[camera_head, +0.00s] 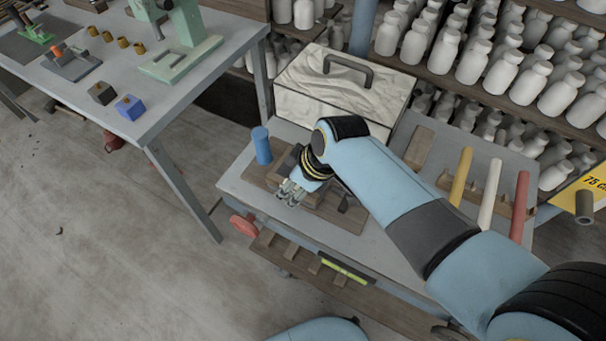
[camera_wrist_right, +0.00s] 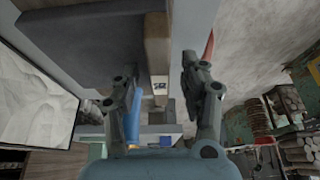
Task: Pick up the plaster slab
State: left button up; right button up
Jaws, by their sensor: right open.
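No piece can be named as the plaster slab with certainty. A white, rough-faced box (camera_head: 345,92) with a dark handle stands at the back of the cart; a similar white face (camera_wrist_right: 35,100) shows at the left of the right wrist view. My right gripper (camera_head: 291,192) is low over the near left part of a brown wooden board (camera_head: 345,217). In the wrist view its fingers (camera_wrist_right: 160,78) are apart and nothing is gripped. A tan bar marked with small print (camera_wrist_right: 157,45) lies ahead between them, beside a dark grey block (camera_wrist_right: 85,45). My arm hides part of the board.
A blue cylinder (camera_head: 262,146) stands just beyond the gripper. Yellow, white and red rods (camera_head: 520,206) are on the cart's right. A grey table (camera_head: 130,75) with small blocks stands at left; shelves of white bottles (camera_head: 470,60) stand behind. Open floor (camera_head: 90,230) lies left.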

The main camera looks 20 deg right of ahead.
jog(key=shift+c, duration=0.2)
grip_shut()
jog(key=shift+w+r, duration=0.1)
dwell(0.4)
